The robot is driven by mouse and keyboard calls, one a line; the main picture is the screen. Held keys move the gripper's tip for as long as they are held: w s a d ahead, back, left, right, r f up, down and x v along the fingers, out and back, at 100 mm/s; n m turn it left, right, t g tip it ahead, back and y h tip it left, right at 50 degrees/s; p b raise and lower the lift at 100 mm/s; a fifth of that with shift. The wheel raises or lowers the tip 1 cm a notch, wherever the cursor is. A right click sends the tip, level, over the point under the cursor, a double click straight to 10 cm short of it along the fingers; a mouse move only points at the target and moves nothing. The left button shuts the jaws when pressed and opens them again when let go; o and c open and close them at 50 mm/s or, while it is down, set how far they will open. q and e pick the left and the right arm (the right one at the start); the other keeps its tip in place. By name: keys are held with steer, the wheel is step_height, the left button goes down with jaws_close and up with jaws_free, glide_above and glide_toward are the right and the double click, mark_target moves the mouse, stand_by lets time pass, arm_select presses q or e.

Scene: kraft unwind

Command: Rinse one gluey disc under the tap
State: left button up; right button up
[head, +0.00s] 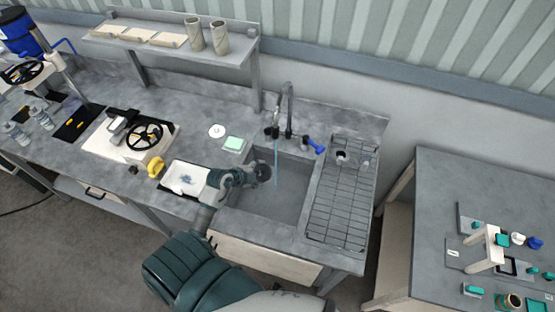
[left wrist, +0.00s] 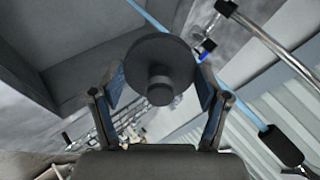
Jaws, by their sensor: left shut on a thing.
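My left gripper (head: 255,173) reaches over the left side of the sink (head: 290,205). It is shut on a dark disc (head: 263,172) with a round hub. In the left wrist view the disc (left wrist: 160,62) sits between the two fingers (left wrist: 160,95), hub facing the camera. The tap (head: 288,100) stands behind the sink and a thin blue stream of water (head: 276,160) falls from it, just right of the disc. In the left wrist view the stream (left wrist: 243,105) passes behind the disc; I cannot tell whether it touches. My right gripper is not in view.
A green sponge-like block (head: 234,144) and white round piece (head: 217,131) lie behind.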

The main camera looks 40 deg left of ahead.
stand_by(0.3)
arm_select(q)
steer(key=shift+a, duration=0.15)
steer(key=shift+s+a+r, duration=0.1)
steer(key=shift+s+r, duration=0.1)
steer(key=shift+p+v, duration=0.45)
steer(key=shift+v, duration=2.45)
steer(key=shift+s+f, duration=0.1)
